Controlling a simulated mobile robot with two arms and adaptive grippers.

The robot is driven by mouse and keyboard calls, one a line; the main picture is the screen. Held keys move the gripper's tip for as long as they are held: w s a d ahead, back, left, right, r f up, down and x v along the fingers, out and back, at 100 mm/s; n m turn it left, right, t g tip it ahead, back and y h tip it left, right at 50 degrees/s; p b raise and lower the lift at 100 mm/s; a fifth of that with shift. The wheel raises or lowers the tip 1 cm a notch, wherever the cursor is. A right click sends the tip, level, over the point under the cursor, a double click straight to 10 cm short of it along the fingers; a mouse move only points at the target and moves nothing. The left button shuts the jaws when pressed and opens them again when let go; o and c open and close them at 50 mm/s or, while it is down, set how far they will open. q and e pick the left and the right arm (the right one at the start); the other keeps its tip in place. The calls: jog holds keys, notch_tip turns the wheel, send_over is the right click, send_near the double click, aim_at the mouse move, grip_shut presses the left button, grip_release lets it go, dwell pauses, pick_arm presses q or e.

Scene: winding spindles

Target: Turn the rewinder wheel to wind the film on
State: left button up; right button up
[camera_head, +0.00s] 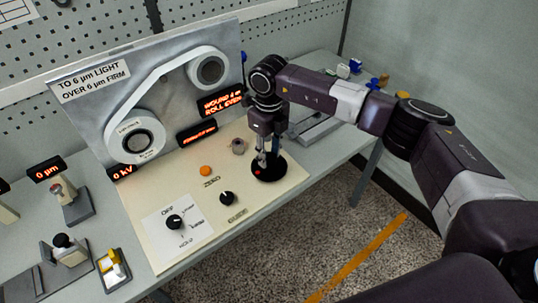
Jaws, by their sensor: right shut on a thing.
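The rewinder wheel (276,173) is a black disc with a red mark, at the right end of the cream control panel (215,227). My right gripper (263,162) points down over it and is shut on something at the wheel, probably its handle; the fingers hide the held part. White film (155,77) runs on the upright grey board from the lower left roll (135,138) to the upper right roll (209,68). A red display (220,102) reads about "WOUND 4 m, ROLL EVEN". My left gripper is not in view.
A sign (90,81) reads "TO 6 µm LIGHT OVER 6 µm FIRM". The panel carries black knobs (226,198) and an orange button (205,171). Displays read "0 kV" (123,172) and "0 µm" (46,169). Small stands (68,251) are at left.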

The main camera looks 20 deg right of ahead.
aim_at(269, 156)
jog(key=shift+w, duration=0.1)
dwell(0.4)
jog(key=o, duration=1.2)
jog(key=shift+c, duration=0.2)
notch_tip(269, 156, up, 12)
